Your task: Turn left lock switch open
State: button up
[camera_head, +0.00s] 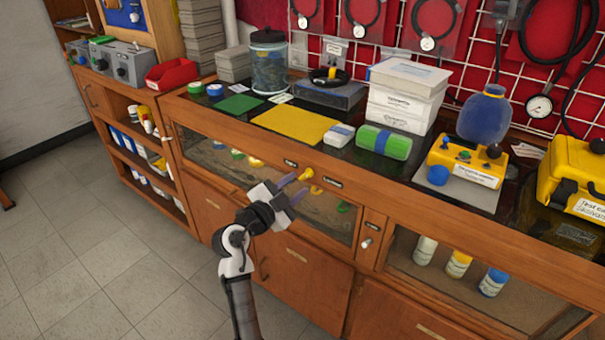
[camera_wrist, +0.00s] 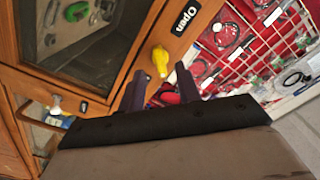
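The left lock switch (camera_head: 306,174) is a small yellow knob on the wooden front rail under the countertop. In the wrist view the yellow knob (camera_wrist: 160,61) appears just ahead of the gap between my fingertips. A black label reading "Open" (camera_wrist: 186,18) is on the wood beside it. My gripper (camera_head: 293,189) is open in front of the switch, with its two dark fingers apart and nothing held; it also shows in the wrist view (camera_wrist: 160,83). I cannot tell from these views whether the fingertips reach past the knob's end.
A glass-fronted compartment (camera_head: 222,160) lies below the rail. Another lock (camera_head: 366,242) is on the post to the right. The countertop above holds a yellow mat (camera_head: 295,124), a green roll (camera_head: 384,142) and a yellow device (camera_head: 466,161). The floor (camera_head: 120,270) at left is clear.

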aim_at(303, 178)
jog(key=shift+p+x, duration=0.4)
jog(key=shift+x, duration=1.65)
grip_shut()
